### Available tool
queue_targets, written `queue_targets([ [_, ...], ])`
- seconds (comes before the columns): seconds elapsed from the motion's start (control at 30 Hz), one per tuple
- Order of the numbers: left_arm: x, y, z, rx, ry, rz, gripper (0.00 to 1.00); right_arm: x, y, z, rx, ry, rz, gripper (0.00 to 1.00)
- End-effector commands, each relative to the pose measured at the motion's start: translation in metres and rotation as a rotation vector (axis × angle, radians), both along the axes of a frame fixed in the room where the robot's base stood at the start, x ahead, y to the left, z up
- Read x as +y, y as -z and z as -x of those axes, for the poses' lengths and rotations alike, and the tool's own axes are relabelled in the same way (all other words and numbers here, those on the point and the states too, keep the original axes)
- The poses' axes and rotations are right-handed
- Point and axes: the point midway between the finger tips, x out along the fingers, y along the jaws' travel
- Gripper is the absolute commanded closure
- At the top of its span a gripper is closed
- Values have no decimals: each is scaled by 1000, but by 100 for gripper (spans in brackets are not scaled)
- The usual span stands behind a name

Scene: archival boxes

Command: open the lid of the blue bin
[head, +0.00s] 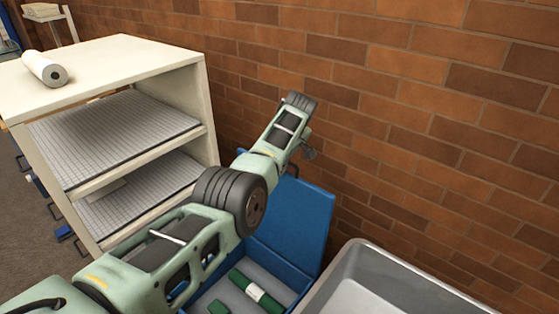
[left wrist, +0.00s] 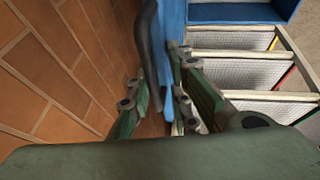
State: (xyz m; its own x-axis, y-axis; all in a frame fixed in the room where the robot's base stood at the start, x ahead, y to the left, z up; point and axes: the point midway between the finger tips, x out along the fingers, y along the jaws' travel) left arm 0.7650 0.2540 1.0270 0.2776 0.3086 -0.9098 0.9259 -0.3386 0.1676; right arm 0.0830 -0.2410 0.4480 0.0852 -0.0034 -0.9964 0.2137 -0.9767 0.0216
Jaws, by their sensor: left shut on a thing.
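The blue bin (head: 268,262) stands by the brick wall, below my left arm. Its lid (head: 300,220) stands raised and steep on the wall side, so the bin is open. My left gripper (head: 308,152) is at the lid's upper edge; its fingers are mostly hidden behind my arm in the head view. In the left wrist view the green fingers of my left gripper (left wrist: 162,106) are on either side of the blue lid (left wrist: 172,45), with a dark handle (left wrist: 150,45) beside it. The gripper is shut on the lid. My right gripper is not in view.
Inside the bin lie a green item with a white band (head: 256,291) and another green item (head: 219,307). A grey bin (head: 362,255) stands to the right. A cream shelf unit (head: 205,100) with a white roll (head: 45,68) on top is at left. The brick wall (head: 430,110) is close behind.

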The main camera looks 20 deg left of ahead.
Motion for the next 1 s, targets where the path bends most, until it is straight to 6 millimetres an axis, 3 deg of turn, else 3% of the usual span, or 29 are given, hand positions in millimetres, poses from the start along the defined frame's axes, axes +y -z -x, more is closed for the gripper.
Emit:
queue_targets([
  [0.07,-1,-1,-1,-7,-6,9,100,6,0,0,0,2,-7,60],
  [0.1,-1,-1,-1,-7,-7,9,78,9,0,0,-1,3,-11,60],
  [0.17,-1,-1,-1,-6,-5,8,73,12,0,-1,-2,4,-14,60],
  [0.63,-4,-10,1,-6,-2,4,73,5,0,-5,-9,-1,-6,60],
  [0.8,-11,-30,8,-7,-2,5,73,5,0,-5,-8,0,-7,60],
  [1.0,-25,-74,20,-7,-2,5,73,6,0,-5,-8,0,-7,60],
])
